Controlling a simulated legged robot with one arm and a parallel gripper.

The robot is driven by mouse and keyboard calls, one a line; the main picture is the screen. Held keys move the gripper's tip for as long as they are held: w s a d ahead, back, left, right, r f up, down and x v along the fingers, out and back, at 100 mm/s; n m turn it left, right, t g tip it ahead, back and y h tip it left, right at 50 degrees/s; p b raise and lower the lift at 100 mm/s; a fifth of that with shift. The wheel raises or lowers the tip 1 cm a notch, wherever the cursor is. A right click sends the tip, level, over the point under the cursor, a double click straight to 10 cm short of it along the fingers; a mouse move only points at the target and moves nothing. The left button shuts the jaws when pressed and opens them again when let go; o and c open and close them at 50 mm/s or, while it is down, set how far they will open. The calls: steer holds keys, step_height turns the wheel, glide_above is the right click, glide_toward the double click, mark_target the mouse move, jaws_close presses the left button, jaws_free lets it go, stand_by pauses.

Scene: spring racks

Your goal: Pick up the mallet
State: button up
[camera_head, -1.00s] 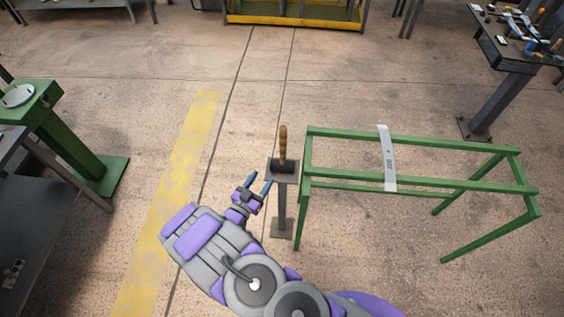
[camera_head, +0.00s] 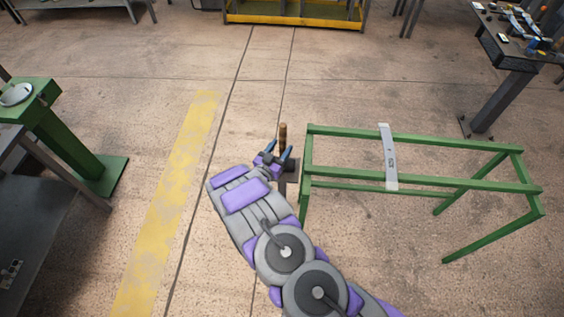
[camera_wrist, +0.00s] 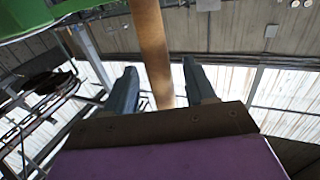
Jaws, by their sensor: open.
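The mallet (camera_head: 283,136) stands upright, its wooden handle pointing up. Its dark head rests on a small stand and is partly hidden by my gripper. My gripper (camera_head: 278,151) is open at the mallet, with its two blue fingers around the lower handle in the head view. In the wrist view the brown handle (camera_wrist: 151,45) runs down between the two fingers of my gripper (camera_wrist: 160,66), with gaps visible on both sides. The mallet head is out of sight in that view.
A green pedestal (camera_head: 70,135) is at the left. A dark table with tools (camera_head: 515,50) is at the far right. The floor behind the mallet is clear.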

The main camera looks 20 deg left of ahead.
steer(key=shift+w+d, duration=0.15)
steer(key=shift+w, duration=0.85)
jaws_close()
